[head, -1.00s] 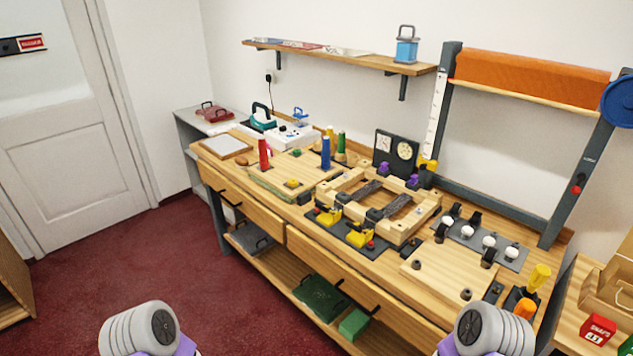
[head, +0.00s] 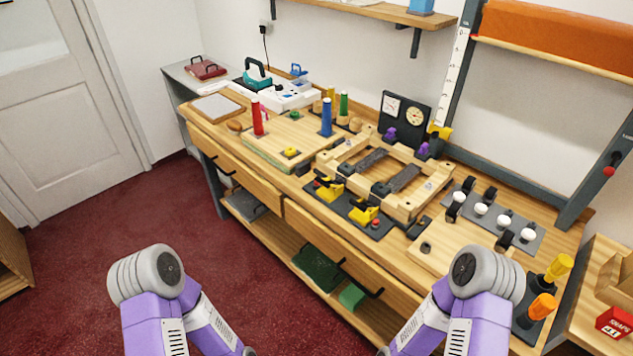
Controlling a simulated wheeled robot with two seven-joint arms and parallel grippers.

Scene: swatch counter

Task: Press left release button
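A dark plate (head: 346,207) lies at the front edge of the wooden bench, before a wooden frame (head: 413,196). It carries two yellow clamps, a left one (head: 328,190) and a right one (head: 363,212). A small red button (head: 317,184) shows beside the left clamp, and another red button (head: 376,223) beside the right clamp. Neither button is touched. Purple and grey links of both my arms show at the bottom, in front of the bench. Both my grippers are below the picture's edge.
A red peg (head: 257,118) and a blue peg (head: 326,117) stand on a board at the bench's left. White knobs (head: 503,222) and orange and yellow handles (head: 541,306) are at the right. Drawers and a low shelf lie under the bench front. Red floor is clear at left.

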